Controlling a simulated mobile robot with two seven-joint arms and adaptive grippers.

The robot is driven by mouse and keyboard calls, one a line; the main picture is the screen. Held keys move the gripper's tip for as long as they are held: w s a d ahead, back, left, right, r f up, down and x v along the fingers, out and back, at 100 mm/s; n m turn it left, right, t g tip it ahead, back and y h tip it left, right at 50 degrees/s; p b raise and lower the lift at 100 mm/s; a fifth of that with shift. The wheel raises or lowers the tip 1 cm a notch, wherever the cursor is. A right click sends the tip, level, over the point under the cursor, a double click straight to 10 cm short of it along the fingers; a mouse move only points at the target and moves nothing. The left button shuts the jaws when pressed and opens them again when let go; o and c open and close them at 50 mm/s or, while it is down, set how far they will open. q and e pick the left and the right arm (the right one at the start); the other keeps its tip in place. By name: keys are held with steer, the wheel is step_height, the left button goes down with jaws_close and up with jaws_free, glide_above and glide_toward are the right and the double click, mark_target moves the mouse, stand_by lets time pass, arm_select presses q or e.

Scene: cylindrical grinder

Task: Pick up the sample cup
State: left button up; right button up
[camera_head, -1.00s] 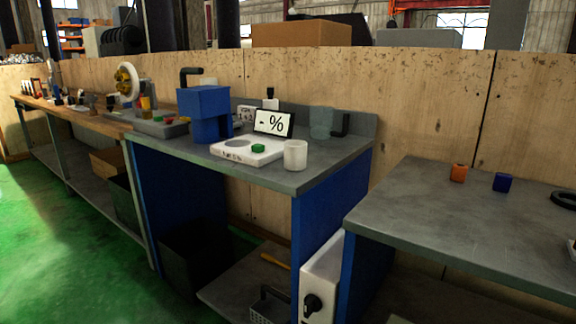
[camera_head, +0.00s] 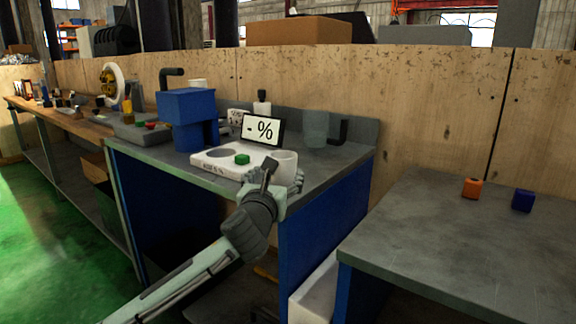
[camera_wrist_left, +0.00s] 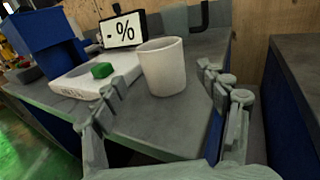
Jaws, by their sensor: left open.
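The white sample cup (camera_head: 286,160) stands upright near the front edge of the grey bench, right of the white device with the green button. It also shows in the left wrist view (camera_wrist_left: 163,70), empty-looking and tapered. My left gripper (camera_head: 284,178) is at the bench edge just in front of the cup and hides its lower part in the head view. In the left wrist view my left gripper (camera_wrist_left: 162,88) is open, one finger on each side, with the cup ahead between them. No contact is visible. My right gripper is not in view.
The white device (camera_head: 212,163) with a green button (camera_head: 242,159) is close on the cup's left. Behind stand a "- %" display (camera_head: 262,130) and a translucent beaker (camera_head: 316,128). A blue machine (camera_head: 188,110) stands farther left. A lower table (camera_head: 440,235) is at right.

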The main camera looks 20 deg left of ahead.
mark_target(280, 166)
arm_select(q)
steer(key=shift+w+r, duration=0.1)
steer(key=shift+w, duration=0.45)
steer(key=shift+w+a, duration=0.1)
steer(key=shift+w, duration=0.3)
steer(key=shift+w+a+r, duration=0.1)
steer(key=shift+w+r, duration=0.1)
steer(key=shift+w, duration=0.9)
steer(key=w, duration=0.3)
steer(key=shift+w+a+f, duration=0.1)
steer(key=shift+w+a, duration=0.05)
steer(key=shift+w, duration=0.55)
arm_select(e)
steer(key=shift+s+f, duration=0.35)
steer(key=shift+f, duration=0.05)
arm_select(q)
steer(key=shift+c, duration=0.2)
steer(key=c, duration=1.2)
